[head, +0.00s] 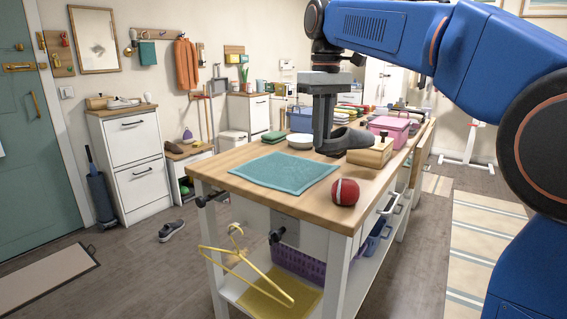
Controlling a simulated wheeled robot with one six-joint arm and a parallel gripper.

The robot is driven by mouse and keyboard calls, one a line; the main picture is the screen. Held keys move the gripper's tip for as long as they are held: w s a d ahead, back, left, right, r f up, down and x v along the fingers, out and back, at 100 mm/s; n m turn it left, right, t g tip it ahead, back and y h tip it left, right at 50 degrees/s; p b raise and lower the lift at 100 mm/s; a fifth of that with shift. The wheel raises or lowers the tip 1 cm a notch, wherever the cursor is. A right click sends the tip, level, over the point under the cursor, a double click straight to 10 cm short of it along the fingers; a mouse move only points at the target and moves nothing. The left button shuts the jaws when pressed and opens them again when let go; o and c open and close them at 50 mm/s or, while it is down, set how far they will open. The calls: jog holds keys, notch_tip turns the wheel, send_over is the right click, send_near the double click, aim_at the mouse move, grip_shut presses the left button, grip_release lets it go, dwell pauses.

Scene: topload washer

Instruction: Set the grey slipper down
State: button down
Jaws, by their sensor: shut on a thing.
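My gripper (326,148) points down over the wooden-topped table (225,172) and is shut on the grey slipper (350,137). The slipper is dark grey and extends to the right of the fingers. Its near end is partly hidden by the fingers. It is low over the tabletop, just behind and left of a wooden box; I cannot tell whether it touches the surface.
The wooden box (371,154), a white bowl (300,141) and a pink basket (390,130) are close by. A yellow hanger (245,262) hangs at the table's front.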

aim_at(320, 151)
jog(key=f, duration=0.3)
jog(key=w+f, duration=0.1)
jog(key=f, duration=0.1)
jog(key=shift+f, duration=2.5)
jog(key=c, duration=1.8)
grip_release()
jog(key=shift+f, duration=0.1)
